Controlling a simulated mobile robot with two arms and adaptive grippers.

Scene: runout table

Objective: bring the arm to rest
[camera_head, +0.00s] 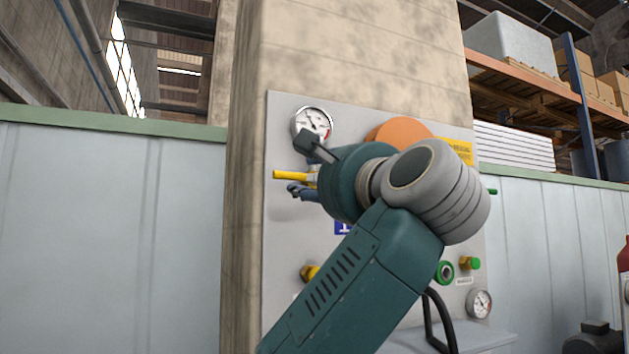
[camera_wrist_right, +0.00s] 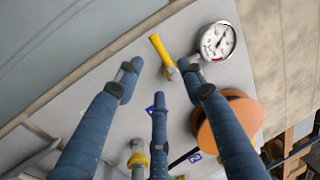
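My right arm reaches up from the bottom of the head view, and its right gripper (camera_head: 306,172) is in front of a grey wall panel (camera_head: 285,235). In the right wrist view the blue fingers of this gripper (camera_wrist_right: 160,80) are spread apart with nothing between them, so it is open. A yellow lever handle (camera_wrist_right: 161,49) lies just beyond the fingertips, close to the right-hand one; whether they touch I cannot tell. The handle also shows in the head view (camera_head: 290,176). My left gripper is not in view.
The panel carries a pressure gauge (camera_head: 312,124), an orange disc (camera_head: 398,131), a lower gauge (camera_head: 479,303) and green and brass fittings. My arm hides its middle. A concrete pillar (camera_head: 245,200) stands behind it. Free space lies to the left, before a pale wall (camera_head: 100,220).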

